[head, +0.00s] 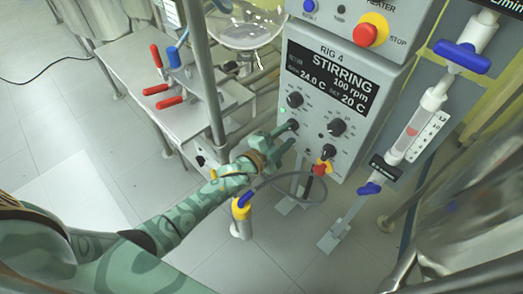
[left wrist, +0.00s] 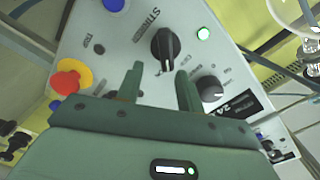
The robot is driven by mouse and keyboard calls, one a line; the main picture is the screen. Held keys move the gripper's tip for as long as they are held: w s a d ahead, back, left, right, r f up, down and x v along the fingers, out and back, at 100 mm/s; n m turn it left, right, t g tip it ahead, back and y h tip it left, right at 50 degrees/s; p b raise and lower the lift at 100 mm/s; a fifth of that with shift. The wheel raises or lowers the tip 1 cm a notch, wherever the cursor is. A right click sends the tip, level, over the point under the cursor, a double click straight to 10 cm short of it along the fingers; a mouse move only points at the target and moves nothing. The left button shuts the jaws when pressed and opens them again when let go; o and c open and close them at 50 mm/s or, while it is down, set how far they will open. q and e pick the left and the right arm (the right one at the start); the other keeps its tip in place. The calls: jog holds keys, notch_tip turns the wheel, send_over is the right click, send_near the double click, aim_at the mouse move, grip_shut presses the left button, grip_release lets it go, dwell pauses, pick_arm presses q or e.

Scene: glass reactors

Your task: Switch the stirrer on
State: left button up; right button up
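The reactor control box (head: 312,146) reads "STIRRING 100 rpm", 24.0 C, set 20 C. The stirrer's black switch knob (left wrist: 165,48) is on its panel, with a lit green lamp (left wrist: 203,33) beside it; in the head view the knob (head: 293,124) is partly hidden by my finger. My left gripper (head: 287,136) is at the panel's lower left. In the left wrist view its fingers (left wrist: 160,70) are apart and empty, pointing at the knob. The knob lies just beyond the fingertips; I cannot tell whether they touch it. My right gripper is not in view.
A black dial (left wrist: 211,90) is close to one finger. A red-and-yellow stop button (head: 371,30) is above. A flowmeter (head: 415,130) with blue valves stands right. A cable loops below the panel. A steel bench (head: 130,70) with red-handled valves stands left.

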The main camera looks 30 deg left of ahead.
pick_arm(q)
jog(key=p+v, duration=0.3)
jog(key=v, duration=1.1)
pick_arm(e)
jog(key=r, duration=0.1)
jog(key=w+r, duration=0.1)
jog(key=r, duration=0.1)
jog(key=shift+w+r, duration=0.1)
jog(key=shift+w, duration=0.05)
pick_arm(q)
jog(key=shift+a, duration=0.1)
